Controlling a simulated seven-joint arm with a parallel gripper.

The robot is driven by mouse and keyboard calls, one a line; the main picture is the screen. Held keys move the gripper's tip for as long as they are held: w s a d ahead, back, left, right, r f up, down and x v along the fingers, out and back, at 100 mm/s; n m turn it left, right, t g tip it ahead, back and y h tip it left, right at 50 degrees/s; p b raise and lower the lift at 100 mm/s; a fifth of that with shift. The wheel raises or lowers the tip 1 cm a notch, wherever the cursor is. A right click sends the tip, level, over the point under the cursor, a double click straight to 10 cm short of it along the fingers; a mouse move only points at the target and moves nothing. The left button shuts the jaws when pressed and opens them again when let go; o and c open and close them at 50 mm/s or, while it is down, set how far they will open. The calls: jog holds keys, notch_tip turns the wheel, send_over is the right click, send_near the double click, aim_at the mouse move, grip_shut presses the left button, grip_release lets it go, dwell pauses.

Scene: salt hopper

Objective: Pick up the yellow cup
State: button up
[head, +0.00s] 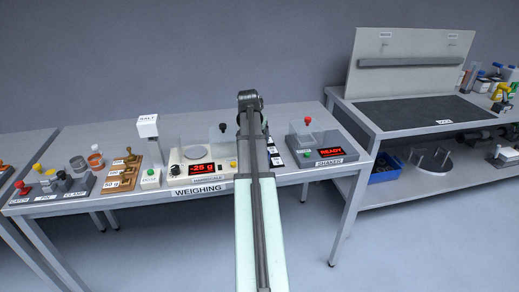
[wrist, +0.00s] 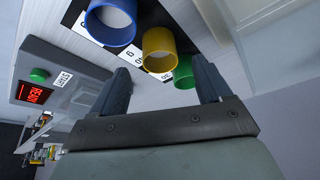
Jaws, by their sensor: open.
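The yellow cup (wrist: 158,42) shows in the wrist view, mouth towards the camera, between a blue cup (wrist: 110,22) and a green cup (wrist: 184,73). My gripper (wrist: 161,67) is open, with one finger on each side of the yellow cup's line in the picture. The cup appears beyond the fingertips, and I cannot tell how far. Nothing is held. In the head view my arm hides the cups and the gripper.
Numbered white cards lie by the cups. The shaker (head: 320,143) with a "READY" display and a green START button (wrist: 39,75) stands close by. The weighing scale (head: 198,163) is left of my arm. A clear panel (wrist: 265,30) shows at the wrist view's upper right.

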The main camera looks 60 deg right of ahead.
jog(key=shift+d+x, duration=0.2)
jog(key=shift+x, duration=2.95)
jog(key=c, duration=1.1)
jog(key=shift+r, duration=0.1)
